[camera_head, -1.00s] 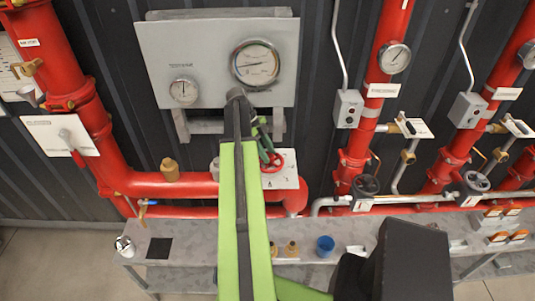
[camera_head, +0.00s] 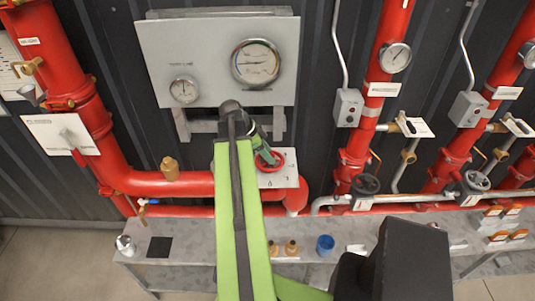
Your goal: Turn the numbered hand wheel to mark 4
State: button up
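The red hand wheel (camera_head: 276,165) sits on a pale plate (camera_head: 291,181) with small dark marks, too small to read, below the gauge panel. My green arm reaches up from the bottom and covers the plate's left side. My gripper (camera_head: 266,152) is at the upper left of the wheel, its dark green end overlapping the rim in this view. Whether it touches or grips the rim cannot be told. The fingertips are small and partly merged with the wheel, and the wheel's left part is hidden.
A grey panel (camera_head: 203,50) with two gauges hangs above the wheel. Thick red pipes (camera_head: 140,182) run behind and left. Below, a grey bench (camera_head: 190,260) carries a blue cup (camera_head: 325,246), brass fittings (camera_head: 291,248) and a metal can (camera_head: 125,245). Valves and grey boxes stand right.

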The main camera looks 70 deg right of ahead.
jog(key=shift+w+d+m+g+y, duration=0.15)
jog(key=shift+d+m+y, duration=0.1)
jog(key=shift+m, duration=0.35)
jog(key=shift+w+d+m+g+y, duration=0.15)
jog(key=shift+m+y, duration=0.1)
jog(key=shift+m, duration=0.35)
jog(key=m, duration=0.1)
jog(key=m+y, duration=0.1)
jog(key=shift+s+d+m, duration=0.1)
jog(key=shift+d+m, duration=0.05)
jog(key=shift+m, duration=0.15)
jog(key=shift+m+y, duration=0.7)
jog(key=shift+m, duration=0.2)
jog(key=shift+m+y, duration=0.3)
jog(key=shift+m, duration=0.2)
jog(key=shift+s+a, duration=0.1)
jog(key=shift+a, duration=0.1)
grip_shut()
